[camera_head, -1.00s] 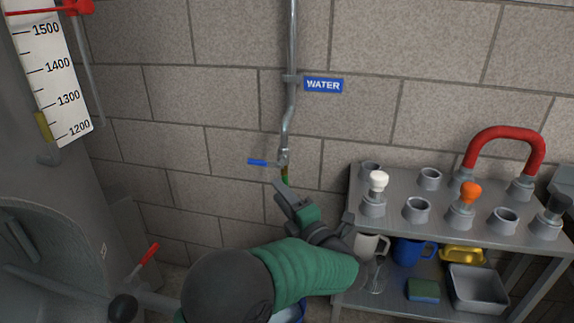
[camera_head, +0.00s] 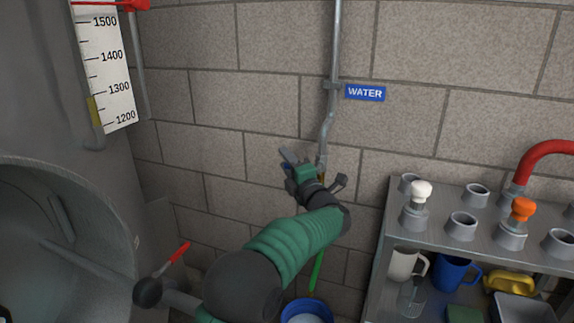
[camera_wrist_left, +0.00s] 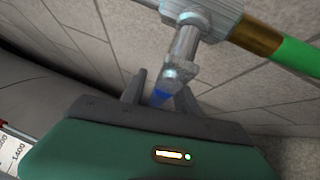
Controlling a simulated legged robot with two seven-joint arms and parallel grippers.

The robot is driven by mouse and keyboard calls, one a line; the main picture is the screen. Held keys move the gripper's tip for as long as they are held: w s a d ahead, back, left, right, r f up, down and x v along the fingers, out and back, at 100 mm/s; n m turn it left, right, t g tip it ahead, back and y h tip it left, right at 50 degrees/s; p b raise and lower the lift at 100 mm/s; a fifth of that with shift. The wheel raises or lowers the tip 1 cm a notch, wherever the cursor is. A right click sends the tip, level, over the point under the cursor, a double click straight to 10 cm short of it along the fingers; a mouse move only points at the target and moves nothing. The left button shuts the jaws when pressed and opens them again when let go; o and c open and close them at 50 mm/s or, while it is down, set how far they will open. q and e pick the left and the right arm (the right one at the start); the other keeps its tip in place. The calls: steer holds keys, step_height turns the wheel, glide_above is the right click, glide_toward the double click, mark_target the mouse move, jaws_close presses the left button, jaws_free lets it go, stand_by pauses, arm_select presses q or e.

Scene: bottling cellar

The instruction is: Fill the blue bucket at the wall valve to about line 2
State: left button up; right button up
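The wall valve (camera_head: 322,162) sits at the lower end of a metal pipe, beneath the WATER sign, and shows in the left wrist view (camera_wrist_left: 184,48). Its blue handle (camera_wrist_left: 160,97) lies between the two fingers of my left gripper (camera_wrist_left: 160,92). The fingers stand apart with gaps beside the handle, so the gripper looks open around it. In the head view the left gripper (camera_head: 308,172) covers most of the handle. A green hose (camera_head: 317,272) runs down from the valve to the blue bucket (camera_head: 288,312), cut off by the bottom edge. Its line marks are not visible. My right gripper is out of view.
A metal rack (camera_head: 385,235) stands to the right with knobs and sockets on top, mugs and a tray below. A large steel vessel (camera_head: 60,190) with a scale (camera_head: 107,75) fills the left. A red-handled lever (camera_head: 178,254) sticks up beside it.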

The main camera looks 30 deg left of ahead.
arm_select(q)
jaws_close()
steer(key=shift+f, duration=0.25)
stand_by(1.1)
